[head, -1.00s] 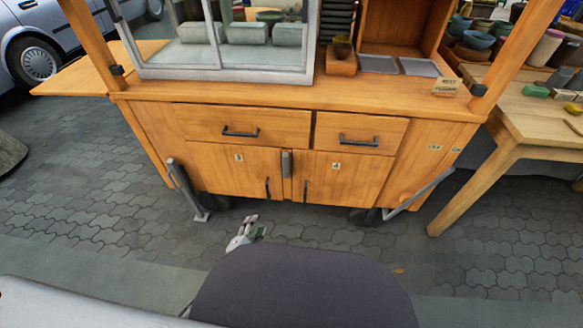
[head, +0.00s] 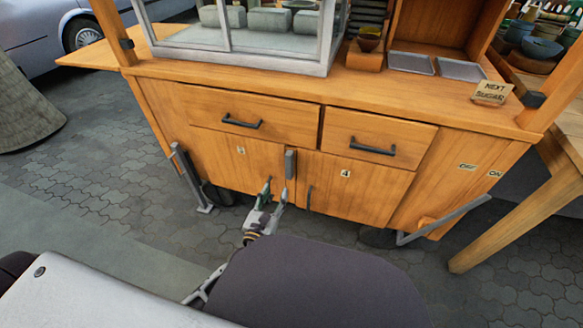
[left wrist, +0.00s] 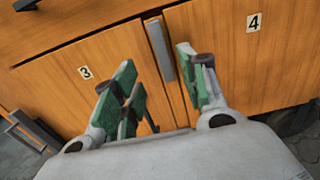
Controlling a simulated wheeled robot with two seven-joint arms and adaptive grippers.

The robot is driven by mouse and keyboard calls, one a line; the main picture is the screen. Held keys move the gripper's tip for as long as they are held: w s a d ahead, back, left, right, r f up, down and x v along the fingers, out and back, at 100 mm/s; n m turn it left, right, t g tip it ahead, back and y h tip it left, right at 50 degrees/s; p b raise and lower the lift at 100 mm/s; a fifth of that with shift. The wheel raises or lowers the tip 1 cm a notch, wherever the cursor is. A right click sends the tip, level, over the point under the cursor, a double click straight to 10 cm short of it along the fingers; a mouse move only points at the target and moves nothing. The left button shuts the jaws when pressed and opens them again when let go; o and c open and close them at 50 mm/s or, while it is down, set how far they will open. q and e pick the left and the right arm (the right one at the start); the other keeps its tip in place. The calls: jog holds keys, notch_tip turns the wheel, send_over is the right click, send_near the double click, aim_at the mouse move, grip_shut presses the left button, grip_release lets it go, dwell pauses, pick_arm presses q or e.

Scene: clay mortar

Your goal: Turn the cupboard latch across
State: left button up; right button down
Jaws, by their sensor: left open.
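The cupboard latch (head: 291,164) is a grey upright bar at the top of the seam between the cupboard door marked 3 (head: 233,158) and the door marked 4 (head: 360,188). It also shows upright in the left wrist view (left wrist: 160,50), beyond and between the fingers. My left gripper (head: 275,190) is open and empty, a little below the latch in the head view. In the left wrist view the gripper (left wrist: 160,90) spreads its green-padded fingers towards the door seam; I see no contact with the latch. My right gripper is not in view.
Two drawers with dark handles (head: 241,121) (head: 373,148) sit above the doors. A dark door handle (head: 309,198) stands out on door 4. Grey struts (head: 190,178) (head: 445,219) flank the cart. A wooden table (head: 520,215) is at right. Paving in front is open.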

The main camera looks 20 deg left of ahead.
aim_at(288, 165)
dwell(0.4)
pick_arm(q)
jog(key=shift+w+d, duration=0.15)
jog(key=shift+w, duration=3.3)
jog(key=shift+w+d, duration=0.1)
jog(key=shift+w, duration=3.3)
grip_shut()
